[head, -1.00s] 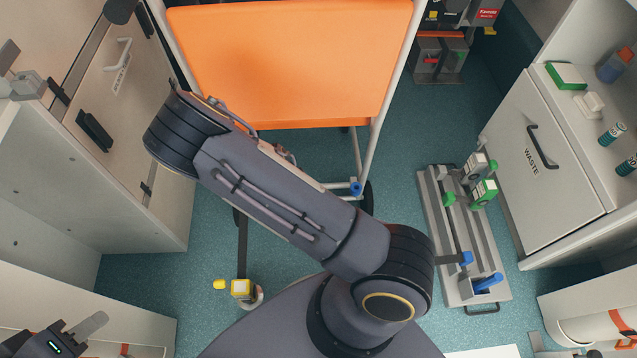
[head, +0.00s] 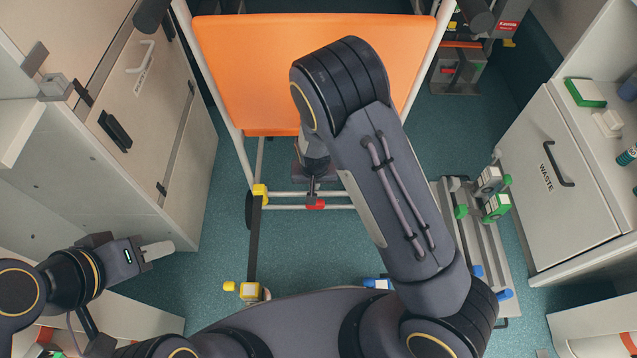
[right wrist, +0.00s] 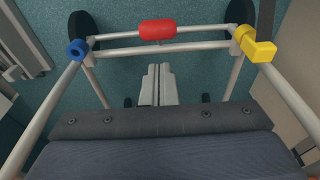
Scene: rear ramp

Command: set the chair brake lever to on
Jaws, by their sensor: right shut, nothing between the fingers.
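The chair's orange panel (head: 240,80) and white tube frame stand in the upper middle of the head view. A red cylinder, apparently the brake lever (head: 316,204), sits on its lower crossbar. It also shows in the right wrist view (right wrist: 157,30). My right gripper (head: 312,188) points at this bar; in the right wrist view its pale fingers (right wrist: 159,72) are shut and empty, just short of the crossbars and apart from the red piece in the picture. My left gripper (head: 158,250) is at the lower left, away from the chair; its finger gap is unclear.
A yellow clamp (head: 260,193) on the frame has a dark strap running to a yellow floor fitting (head: 249,291). A blue ring (right wrist: 77,50) is on the opposite frame tube. Cabinets flank both sides; a grey rail unit (head: 490,235) lies right. Teal floor between is partly clear.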

